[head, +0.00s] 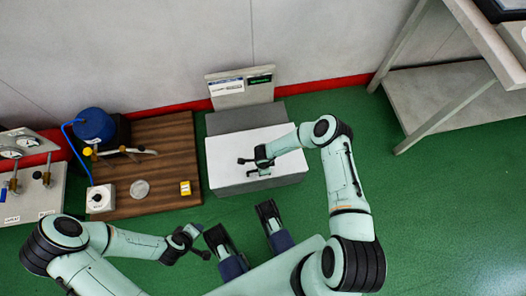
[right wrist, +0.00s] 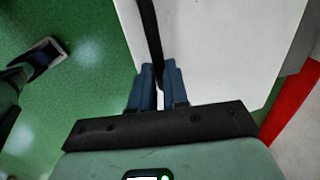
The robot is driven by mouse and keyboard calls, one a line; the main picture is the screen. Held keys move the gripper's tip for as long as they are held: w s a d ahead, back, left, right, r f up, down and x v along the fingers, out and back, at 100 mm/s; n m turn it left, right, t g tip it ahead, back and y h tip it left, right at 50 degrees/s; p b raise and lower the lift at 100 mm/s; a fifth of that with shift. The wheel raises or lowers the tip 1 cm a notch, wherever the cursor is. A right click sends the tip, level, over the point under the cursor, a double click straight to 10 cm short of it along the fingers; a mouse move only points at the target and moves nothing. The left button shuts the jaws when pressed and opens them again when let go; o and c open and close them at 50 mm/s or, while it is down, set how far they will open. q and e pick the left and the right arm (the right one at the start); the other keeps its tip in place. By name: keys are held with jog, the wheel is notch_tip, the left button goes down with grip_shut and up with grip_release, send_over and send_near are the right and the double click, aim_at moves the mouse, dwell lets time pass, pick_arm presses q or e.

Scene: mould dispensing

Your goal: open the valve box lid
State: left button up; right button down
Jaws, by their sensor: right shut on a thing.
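The valve box appears to be the white, low box (head: 225,172) in the middle of the head view, with a flat white top that looks closed. The same white surface fills the right part of the right wrist view (right wrist: 215,50). My right gripper (head: 255,162) is over the box's top. In the right wrist view its blue fingers (right wrist: 159,85) are shut on a thin dark bar (right wrist: 148,25) that runs along the white surface; it looks like a handle. My left gripper (head: 201,242) is open and empty, in front of the box and to its left.
A grey panel (head: 240,92) stands behind the box. A metal table (head: 440,95) is at the right. Green floor is clear between.

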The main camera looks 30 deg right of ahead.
pick_arm(q)
jog(key=shift+s, duration=0.2)
pick_arm(e)
jog(key=w+d+r, duration=0.2)
jog(key=w+r, duration=0.5)
jog(key=r, duration=0.3)
jog(key=shift+w+d+r, duration=0.15)
jog(key=shift+w+r, duration=0.2)
jog(key=shift+r, duration=0.05)
pick_arm(q)
jog(key=shift+c, duration=0.3)
